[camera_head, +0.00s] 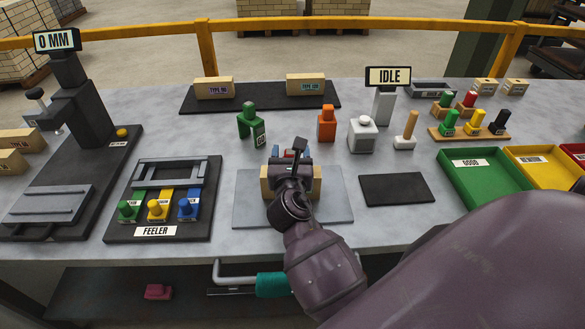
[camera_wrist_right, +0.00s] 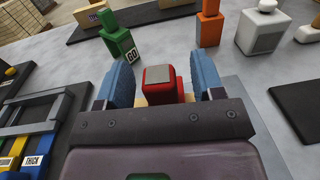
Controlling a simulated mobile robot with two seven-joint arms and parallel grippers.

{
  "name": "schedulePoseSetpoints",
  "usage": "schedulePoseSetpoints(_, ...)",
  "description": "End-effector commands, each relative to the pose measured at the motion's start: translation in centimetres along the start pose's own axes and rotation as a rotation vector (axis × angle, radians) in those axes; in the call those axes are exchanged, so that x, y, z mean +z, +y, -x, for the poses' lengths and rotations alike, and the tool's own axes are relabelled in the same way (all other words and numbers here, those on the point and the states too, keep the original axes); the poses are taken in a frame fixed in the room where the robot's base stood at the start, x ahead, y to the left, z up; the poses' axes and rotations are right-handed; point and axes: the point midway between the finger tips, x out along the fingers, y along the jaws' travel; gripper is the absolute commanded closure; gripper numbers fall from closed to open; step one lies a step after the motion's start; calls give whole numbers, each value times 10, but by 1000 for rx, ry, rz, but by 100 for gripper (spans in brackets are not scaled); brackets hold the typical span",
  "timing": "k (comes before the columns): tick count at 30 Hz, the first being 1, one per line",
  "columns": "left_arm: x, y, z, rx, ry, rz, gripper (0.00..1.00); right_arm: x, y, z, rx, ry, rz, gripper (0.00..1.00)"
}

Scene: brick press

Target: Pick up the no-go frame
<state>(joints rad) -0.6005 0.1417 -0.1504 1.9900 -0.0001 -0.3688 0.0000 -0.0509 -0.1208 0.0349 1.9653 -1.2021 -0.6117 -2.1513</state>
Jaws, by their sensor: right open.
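A red piece with a grey top (camera_wrist_right: 160,85) shows in the right wrist view. It looks like the no-go frame, but no label on it is readable. In the head view it is mostly hidden behind my right gripper (camera_head: 291,155). It is at a tan brick (camera_head: 313,178) on a grey plate (camera_head: 245,212); I cannot tell how it sits on the brick. My right gripper is open, with its blue fingers either side of the red piece in the wrist view (camera_wrist_right: 163,66). A green frame labelled GO (camera_head: 247,122) stands behind. My left gripper is not in view.
An orange block (camera_head: 327,123) and a grey-white block (camera_head: 363,135) stand behind the plate. The feeler rack (camera_head: 112,225) is to the left. A dark mat (camera_head: 397,188) lies right, with green (camera_head: 475,188) and yellow (camera_head: 545,153) trays beyond.

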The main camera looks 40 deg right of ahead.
Motion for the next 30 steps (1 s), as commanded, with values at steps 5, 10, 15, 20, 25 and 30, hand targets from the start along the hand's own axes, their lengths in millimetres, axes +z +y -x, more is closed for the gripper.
schedulePoseSetpoints(5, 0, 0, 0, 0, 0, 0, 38, 0, 1, 0, 0, 0, 0, 38)
schedulePoseSetpoints(10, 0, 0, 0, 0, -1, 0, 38, 0, 1, 0, 0, 0, 0, 44)
schedulePoseSetpoints(15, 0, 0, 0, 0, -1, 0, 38, 0, 0, 0, 0, 0, 0, 70)
schedulePoseSetpoints(20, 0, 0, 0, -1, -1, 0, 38, 0, 0, 0, 0, 0, 0, 95)
schedulePoseSetpoints(25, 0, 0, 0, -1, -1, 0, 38, 1, 1, 0, 0, -1, 0, 100)
schedulePoseSetpoints(30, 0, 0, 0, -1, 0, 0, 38, 1, 1, 0, 0, -1, 0, 100)
